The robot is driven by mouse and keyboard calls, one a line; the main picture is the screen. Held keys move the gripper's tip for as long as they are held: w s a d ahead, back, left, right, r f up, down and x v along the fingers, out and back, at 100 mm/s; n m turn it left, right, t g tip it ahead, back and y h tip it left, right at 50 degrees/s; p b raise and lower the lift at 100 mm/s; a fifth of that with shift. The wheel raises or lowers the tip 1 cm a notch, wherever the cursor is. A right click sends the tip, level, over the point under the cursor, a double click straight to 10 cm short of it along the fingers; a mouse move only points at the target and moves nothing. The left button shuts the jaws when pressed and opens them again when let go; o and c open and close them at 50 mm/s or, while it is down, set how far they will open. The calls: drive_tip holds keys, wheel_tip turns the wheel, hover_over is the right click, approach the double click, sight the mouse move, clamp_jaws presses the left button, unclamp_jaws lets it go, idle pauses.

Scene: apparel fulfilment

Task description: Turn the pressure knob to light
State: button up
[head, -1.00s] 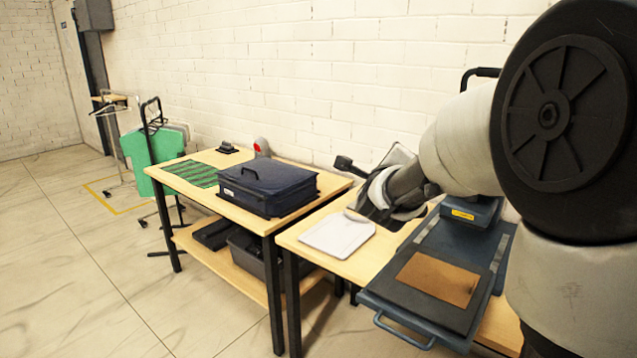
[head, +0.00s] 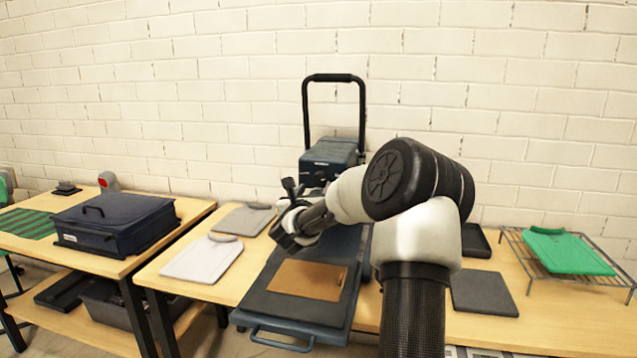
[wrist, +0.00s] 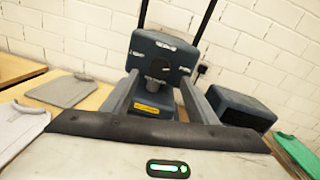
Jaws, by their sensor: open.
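A dark blue heat press (head: 331,152) stands on the right table, with a tall black handle; it also shows in the wrist view (wrist: 160,58). Its lower plate (head: 325,315) carries a brown sheet (head: 308,280). I cannot make out the pressure knob or its setting for certain. A short dark round part (wrist: 157,70) shows under the press's upper box. My gripper (head: 293,225) is above the left side of the press plate, in front of the upper box. In the wrist view its two fingers (wrist: 157,88) stand apart and empty, pointing toward the press.
Grey folded shirts (head: 203,259) lie left of the press. A dark flat pad (head: 484,293) and a wire rack (head: 612,282) with a green shirt (head: 565,252) are to the right. A navy case (head: 115,220) sits on the left table. A brick wall stands behind.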

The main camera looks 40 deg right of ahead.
sight(320, 180)
drive_tip(key=x, duration=0.7)
drive_tip(key=shift+f, duration=0.1)
drive_tip(key=c, duration=1.1)
drive_tip(key=shift+o, duration=0.2)
